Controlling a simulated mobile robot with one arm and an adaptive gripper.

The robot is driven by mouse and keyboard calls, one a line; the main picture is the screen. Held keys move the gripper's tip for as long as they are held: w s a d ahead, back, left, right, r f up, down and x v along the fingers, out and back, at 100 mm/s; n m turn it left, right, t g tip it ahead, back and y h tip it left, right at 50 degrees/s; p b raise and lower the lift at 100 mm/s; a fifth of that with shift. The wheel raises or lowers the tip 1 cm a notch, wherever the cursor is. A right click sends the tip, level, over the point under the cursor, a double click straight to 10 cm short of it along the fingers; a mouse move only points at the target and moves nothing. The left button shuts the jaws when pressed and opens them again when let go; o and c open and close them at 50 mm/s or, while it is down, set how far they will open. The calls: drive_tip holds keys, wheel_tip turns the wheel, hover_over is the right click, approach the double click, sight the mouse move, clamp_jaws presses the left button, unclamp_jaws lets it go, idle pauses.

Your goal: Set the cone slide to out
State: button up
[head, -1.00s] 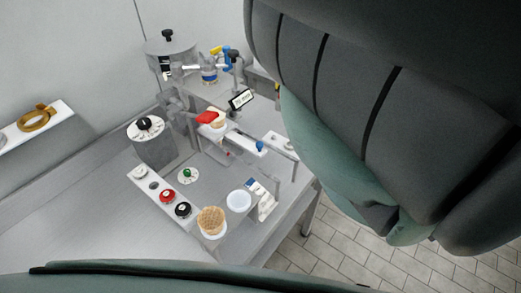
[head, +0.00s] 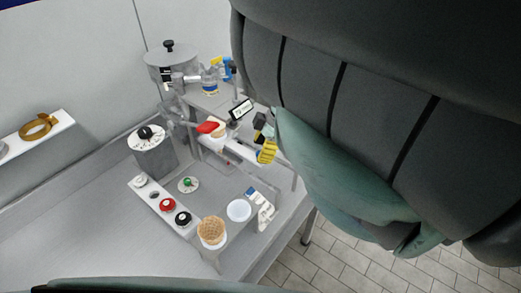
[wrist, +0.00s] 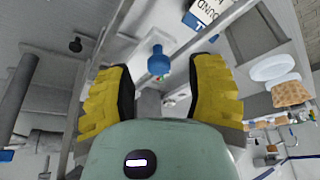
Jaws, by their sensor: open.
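The cone slide is a white bar (head: 242,153) on the bench fixture in the head view. Its blue knob (wrist: 157,62) shows in the wrist view between my two yellow fingers, just beyond their tips. In the head view the knob is mostly hidden behind my gripper (head: 264,138), which is at the right end of the bar. My gripper also shows in the wrist view (wrist: 160,80), open, with clear space between each finger and the knob. I cannot read any slide marking.
A waffle cone (head: 211,229) and a white cup (head: 239,210) stand at the bench front. Red (head: 168,205) and black (head: 183,218) knobs sit on a strip to the left. A small display (head: 241,109) stands close behind my gripper. A lidded metal pot (head: 170,58) is at the back.

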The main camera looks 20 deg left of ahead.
drive_tip(key=shift+s+a+f, duration=0.1)
drive_tip(key=shift+a+f, duration=0.15)
drive_tip(key=shift+f, duration=0.4)
drive_tip(key=shift+o, duration=0.4)
clamp_jaws()
